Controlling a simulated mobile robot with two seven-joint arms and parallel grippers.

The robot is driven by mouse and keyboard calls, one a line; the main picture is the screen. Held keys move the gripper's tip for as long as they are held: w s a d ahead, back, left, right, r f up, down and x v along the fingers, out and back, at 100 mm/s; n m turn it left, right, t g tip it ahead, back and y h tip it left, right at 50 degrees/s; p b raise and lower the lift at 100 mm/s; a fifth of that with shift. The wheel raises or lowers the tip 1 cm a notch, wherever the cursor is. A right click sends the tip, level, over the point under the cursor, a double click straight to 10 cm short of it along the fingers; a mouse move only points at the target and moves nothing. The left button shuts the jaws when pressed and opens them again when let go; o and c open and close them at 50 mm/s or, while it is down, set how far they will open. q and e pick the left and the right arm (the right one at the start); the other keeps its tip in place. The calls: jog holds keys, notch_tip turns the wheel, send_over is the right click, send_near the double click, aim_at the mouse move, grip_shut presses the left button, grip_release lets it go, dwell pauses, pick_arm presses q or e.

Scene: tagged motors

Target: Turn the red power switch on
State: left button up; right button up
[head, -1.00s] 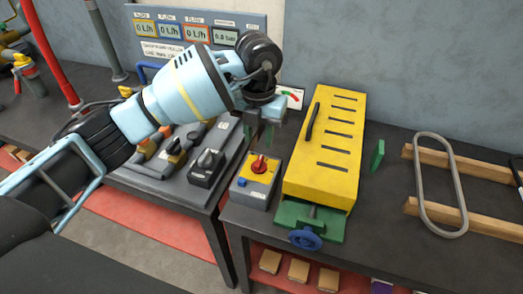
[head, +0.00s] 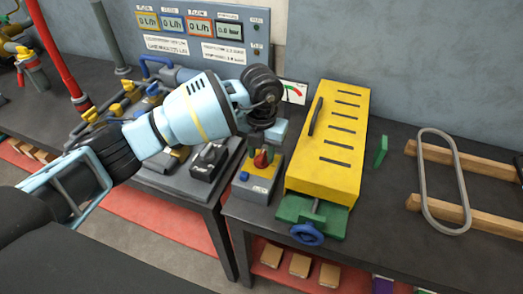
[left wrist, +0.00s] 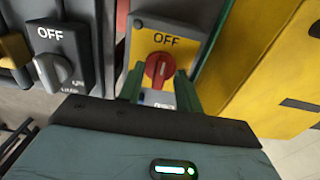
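The red power switch (head: 261,159) is a knob on the yellow face of a small grey box (head: 257,188). It also shows in the left wrist view (left wrist: 158,69), with a pale mark pointing up, slightly right, toward the word OFF. My left gripper (head: 262,150) is right over the switch. In the left wrist view its green fingers (left wrist: 160,82) stand on either side of the knob, with what looks like a small gap. Contact cannot be made out. My right gripper is not in view.
A black rotary switch (head: 209,160), also marked OFF in the left wrist view (left wrist: 56,70), sits left of the box. A yellow slotted case (head: 330,140) with a green vise and blue handwheel (head: 308,235) stands close on the right. A gauge panel (head: 205,30) is behind.

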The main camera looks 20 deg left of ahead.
pick_arm(q)
grip_shut()
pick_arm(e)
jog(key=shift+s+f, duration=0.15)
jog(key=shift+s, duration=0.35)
